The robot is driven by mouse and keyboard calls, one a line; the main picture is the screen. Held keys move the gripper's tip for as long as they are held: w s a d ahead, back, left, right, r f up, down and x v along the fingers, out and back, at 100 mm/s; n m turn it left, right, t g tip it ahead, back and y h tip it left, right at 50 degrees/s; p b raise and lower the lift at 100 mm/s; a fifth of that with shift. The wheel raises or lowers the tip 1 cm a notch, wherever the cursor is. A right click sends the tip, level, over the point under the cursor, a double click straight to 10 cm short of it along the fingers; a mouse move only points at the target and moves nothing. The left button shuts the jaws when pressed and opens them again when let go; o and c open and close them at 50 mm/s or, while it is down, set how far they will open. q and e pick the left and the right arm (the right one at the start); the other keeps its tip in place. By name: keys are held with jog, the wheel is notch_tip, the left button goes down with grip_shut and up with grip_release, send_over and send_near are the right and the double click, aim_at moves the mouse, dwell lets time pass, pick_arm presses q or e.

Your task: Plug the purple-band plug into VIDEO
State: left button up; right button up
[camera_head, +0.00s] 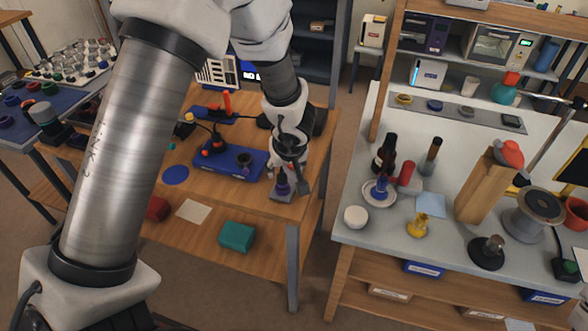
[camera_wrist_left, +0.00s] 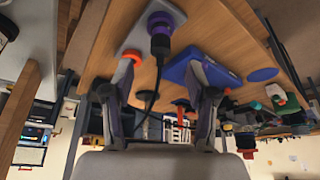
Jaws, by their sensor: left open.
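The purple-band plug (camera_head: 282,185) stands upright on a small grey plate (camera_head: 282,196) at the right front corner of the wooden table. In the left wrist view the plug (camera_wrist_left: 160,36) shows a purple band, a dark body and a black cable. My left gripper (camera_head: 292,160) is just above and behind it in the head view. In the left wrist view the gripper (camera_wrist_left: 157,95) is open and empty, with the plug beyond its fingertips, roughly between them. I cannot make out a VIDEO label or socket.
A blue tray (camera_head: 240,172) with dark parts lies left of the plug; it also shows in the left wrist view (camera_wrist_left: 188,70). A teal box (camera_head: 237,236) sits in front, below the tabletop. A grey bench (camera_head: 350,190) with bottles and a wooden block stands right, across a gap.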

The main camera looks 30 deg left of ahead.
aim_at(282, 175)
pick_arm(q)
jog(key=b+x, duration=0.3)
jog(key=x, duration=0.5)
jog(key=shift+s, duration=0.1)
grip_shut()
jog(key=shift+r+p, duration=0.9)
jog(key=shift+p, duration=0.15)
dwell(0.7)
jog(key=shift+r+p, duration=2.25)
jog(key=shift+p, duration=0.65)
jog(key=shift+f, duration=0.1)
